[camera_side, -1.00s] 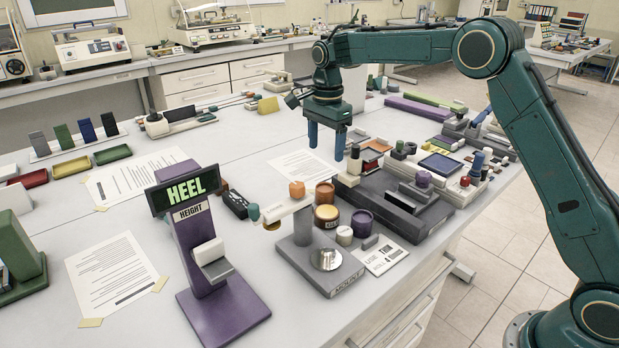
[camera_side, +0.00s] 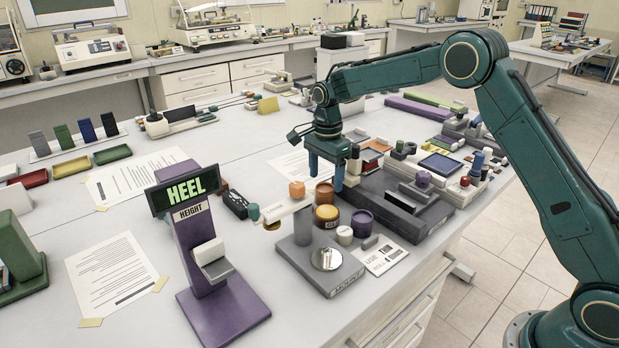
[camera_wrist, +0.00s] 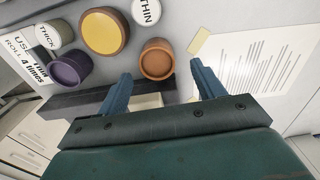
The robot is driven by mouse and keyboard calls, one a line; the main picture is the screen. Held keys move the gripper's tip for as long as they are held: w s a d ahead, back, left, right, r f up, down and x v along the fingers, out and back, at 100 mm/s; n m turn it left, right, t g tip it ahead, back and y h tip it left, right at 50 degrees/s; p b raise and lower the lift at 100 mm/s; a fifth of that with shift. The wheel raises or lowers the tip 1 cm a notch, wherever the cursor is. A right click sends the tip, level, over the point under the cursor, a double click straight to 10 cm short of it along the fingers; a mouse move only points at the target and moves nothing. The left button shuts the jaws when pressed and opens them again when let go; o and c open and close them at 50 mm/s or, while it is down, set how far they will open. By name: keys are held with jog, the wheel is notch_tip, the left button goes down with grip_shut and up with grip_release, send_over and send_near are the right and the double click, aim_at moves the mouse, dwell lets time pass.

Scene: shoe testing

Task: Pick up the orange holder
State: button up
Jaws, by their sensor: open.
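The orange holder (camera_side: 297,189) is a small round cup standing on the white table, behind the mount with the metal disc. It also shows in the wrist view (camera_wrist: 157,59), seen from above, with its round opening facing up. My gripper (camera_side: 325,173) is above and to the right of it in the side view, with its blue fingers pointing down. In the wrist view the two fingertips (camera_wrist: 162,68) are apart, and the orange holder lies between and slightly beyond them. The gripper is open and empty.
A grey block fixture (camera_side: 395,210) lies to the right. A printed sheet (camera_side: 295,165) lies flat behind the holder.

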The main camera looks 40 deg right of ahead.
aim_at(326, 189)
jog(key=shift+s+f, duration=0.15)
jog(key=shift+f, duration=1.75)
jog(key=shift+c, duration=0.5)
jog(key=c, duration=1)
